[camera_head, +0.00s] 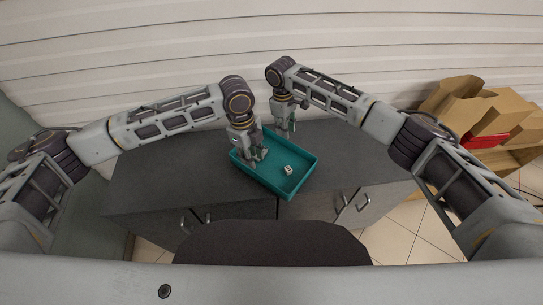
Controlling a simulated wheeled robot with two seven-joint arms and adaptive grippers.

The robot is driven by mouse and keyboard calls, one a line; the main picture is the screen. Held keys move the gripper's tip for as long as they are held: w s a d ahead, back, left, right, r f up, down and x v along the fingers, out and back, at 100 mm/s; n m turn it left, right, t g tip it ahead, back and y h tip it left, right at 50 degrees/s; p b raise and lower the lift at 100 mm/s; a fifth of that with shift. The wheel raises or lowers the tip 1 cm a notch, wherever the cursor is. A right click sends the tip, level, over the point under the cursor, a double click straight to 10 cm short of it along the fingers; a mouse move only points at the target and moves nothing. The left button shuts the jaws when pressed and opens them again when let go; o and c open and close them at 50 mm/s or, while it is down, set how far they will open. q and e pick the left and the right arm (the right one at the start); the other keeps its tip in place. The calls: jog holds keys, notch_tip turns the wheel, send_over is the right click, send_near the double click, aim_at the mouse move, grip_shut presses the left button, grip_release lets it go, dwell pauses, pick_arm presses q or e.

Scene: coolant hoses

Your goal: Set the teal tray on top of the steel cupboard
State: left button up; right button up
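The teal tray (304,178) is a shallow open box, turned at an angle over the middle of the grey cupboard top (150,182). Its near corner reaches the cupboard's front edge. I cannot tell for sure whether it lies flat on the top. A small whitish object (288,170) is inside it. My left gripper (256,160) points down at the tray's left part, its fingers apart; whether they straddle the wall is hard to see. My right gripper (286,130) points down by the tray's far wall, fingers apart, with nothing seen between them.
The cupboard has doors with metal handles (363,202) facing me. Open cardboard boxes (500,110) with a red item (482,141) stand at the right. A pale slatted wall (180,50) is behind. The cupboard top is clear to the left and right of the tray.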

jog(key=shift+w+a+r, duration=0.1)
jog(key=shift+r, duration=0.95)
jog(key=shift+w+a+r, duration=0.1)
jog(key=shift+r, duration=0.9)
jog(key=shift+s, duration=0.1)
